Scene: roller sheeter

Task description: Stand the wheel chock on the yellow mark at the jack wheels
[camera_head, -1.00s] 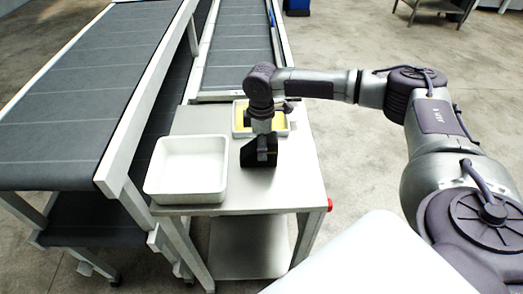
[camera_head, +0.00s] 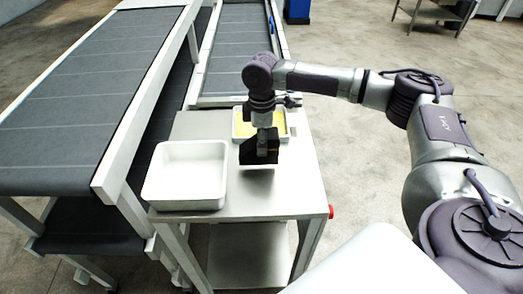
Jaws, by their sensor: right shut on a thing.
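My right gripper (camera_head: 263,134) points down over the small steel table and is shut on a dark block-like thing, which I take for the wheel chock (camera_head: 259,151). A thin light strip shows along the chock's lower edge. It appears raised a little above the table top, though the exact gap is hard to tell. Behind it is a shallow white tray with a yellow inside (camera_head: 278,118), partly hidden by the gripper. I cannot make out any jack wheels or a yellow floor mark. My left gripper is not in view.
A white empty bin (camera_head: 186,176) stands on the table (camera_head: 285,195), left of the chock. Dark conveyor belts (camera_head: 75,110) with pale frames run along the left and behind. A red button (camera_head: 331,211) is on the table's right side. Concrete floor is open at right.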

